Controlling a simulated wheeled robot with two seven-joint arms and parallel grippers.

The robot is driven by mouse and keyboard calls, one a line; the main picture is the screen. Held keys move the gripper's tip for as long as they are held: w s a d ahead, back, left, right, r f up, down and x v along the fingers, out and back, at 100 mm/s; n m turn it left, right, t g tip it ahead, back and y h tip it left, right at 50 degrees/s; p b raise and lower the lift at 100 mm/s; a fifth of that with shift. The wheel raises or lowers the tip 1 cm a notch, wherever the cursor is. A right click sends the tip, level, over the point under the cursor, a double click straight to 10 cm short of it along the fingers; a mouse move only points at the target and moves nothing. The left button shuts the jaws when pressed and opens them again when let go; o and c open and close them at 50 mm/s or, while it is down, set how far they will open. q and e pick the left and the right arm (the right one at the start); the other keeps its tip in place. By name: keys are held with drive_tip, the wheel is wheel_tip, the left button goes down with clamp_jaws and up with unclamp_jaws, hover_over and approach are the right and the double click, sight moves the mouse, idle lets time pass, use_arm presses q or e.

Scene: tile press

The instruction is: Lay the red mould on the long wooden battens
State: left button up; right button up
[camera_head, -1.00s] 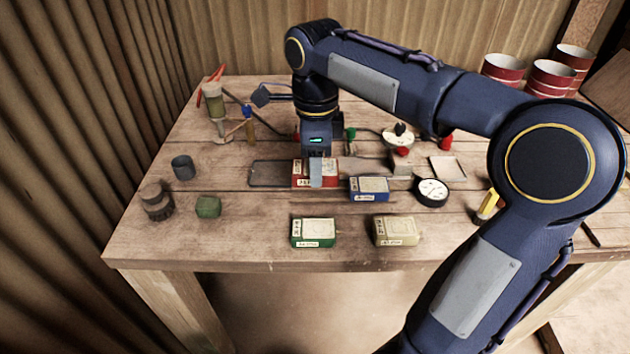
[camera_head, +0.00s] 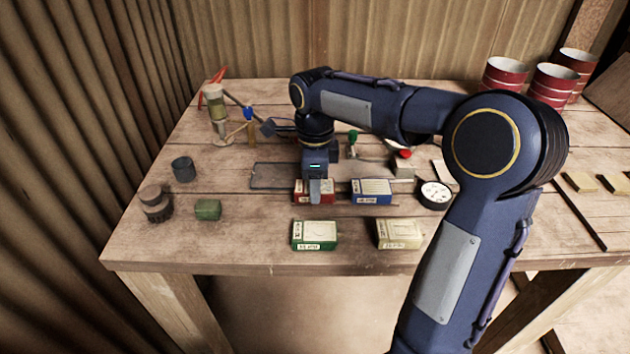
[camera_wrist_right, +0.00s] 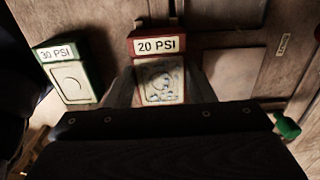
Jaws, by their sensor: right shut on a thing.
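The red mould (camera_head: 302,188) is a small box with a red side and a pale label. My right gripper (camera_head: 317,196) is shut on it, pointing down, and partly hides it in the head view. In the right wrist view the red mould (camera_wrist_right: 160,75) reads "20 PSI" and lies between the two fingers. It is just left of the blue mould (camera_head: 371,191); I cannot tell whether it touches the surface below. I cannot make out the long wooden battens with certainty. My left gripper is not in view.
The green mould (camera_head: 314,235) and a cream mould (camera_head: 398,234) lie near the front edge. A dark plate (camera_head: 270,177) lies behind the red mould. A round gauge (camera_head: 434,194) is right of the blue mould. The table's left front has a small green block (camera_head: 208,210).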

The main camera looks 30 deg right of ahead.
drive_tip(key=shift+f, duration=0.15)
drive_tip(key=o, duration=1.2)
wheel_tip(320, 180, up, 12)
drive_tip(key=p, duration=0.3)
drive_tip(key=s+a+f+n+t+y, duration=0.1)
drive_tip(key=s+a+f+n+t, duration=0.2)
drive_tip(key=s+n, duration=0.45)
drive_tip(key=s+a+f+n+t+y, duration=0.1)
drive_tip(key=s+a+f+n+y, duration=0.15)
drive_tip(key=s+f+n, duration=0.4)
drive_tip(key=s+a+f+n+t, duration=0.2)
drive_tip(key=s+a+n, duration=0.1)
drive_tip(key=s+n, duration=0.5)
drive_tip(key=shift+n, duration=0.4)
drive_tip(key=r+p, duration=0.7)
drive_tip(key=r, duration=0.1)
drive_tip(key=shift+w+p, duration=0.3)
